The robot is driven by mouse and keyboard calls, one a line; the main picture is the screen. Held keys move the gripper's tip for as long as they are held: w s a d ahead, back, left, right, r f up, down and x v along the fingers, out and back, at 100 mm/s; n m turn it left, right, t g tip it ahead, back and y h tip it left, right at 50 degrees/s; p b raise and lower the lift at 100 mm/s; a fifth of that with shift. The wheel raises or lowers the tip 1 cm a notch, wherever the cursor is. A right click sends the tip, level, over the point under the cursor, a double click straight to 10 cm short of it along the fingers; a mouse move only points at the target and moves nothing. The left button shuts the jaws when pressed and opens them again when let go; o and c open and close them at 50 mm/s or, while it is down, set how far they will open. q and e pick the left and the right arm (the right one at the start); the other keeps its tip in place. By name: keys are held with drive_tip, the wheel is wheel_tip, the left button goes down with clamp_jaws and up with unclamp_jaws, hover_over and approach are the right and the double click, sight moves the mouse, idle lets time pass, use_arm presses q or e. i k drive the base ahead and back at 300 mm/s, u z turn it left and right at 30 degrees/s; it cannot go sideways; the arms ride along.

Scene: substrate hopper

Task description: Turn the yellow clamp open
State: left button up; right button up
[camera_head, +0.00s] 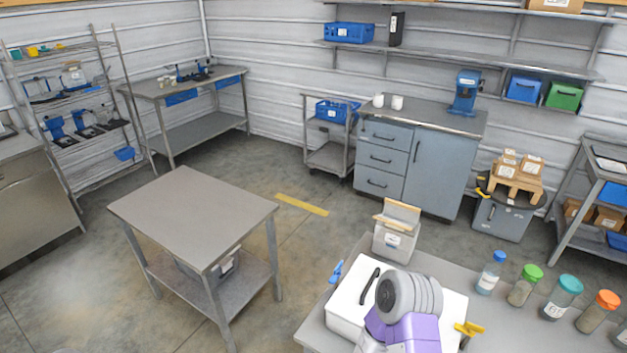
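The yellow clamp (468,329) sits at the right edge of a white box or lid (346,308) on the near table, partly beside my arm. Its exact setting, open or closed, is too small to tell. A blue clamp (336,272) is at the left edge of the same white box. A black handle (369,286) lies on its top. A grey and purple link of one of my arms covers the middle of the white box, left of the yellow clamp. No gripper fingers show in the head view.
Jars with blue, green, teal and orange lids, such as the green-lidded jar (525,285), stand right of the yellow clamp.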

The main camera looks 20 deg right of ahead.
sight(469, 328)
drive_tip(key=z, duration=2)
drive_tip(key=k, duration=0.25)
drive_tip(key=u, duration=1.3)
drive_tip(key=i, duration=0.15)
drive_tip(key=z, duration=0.8)
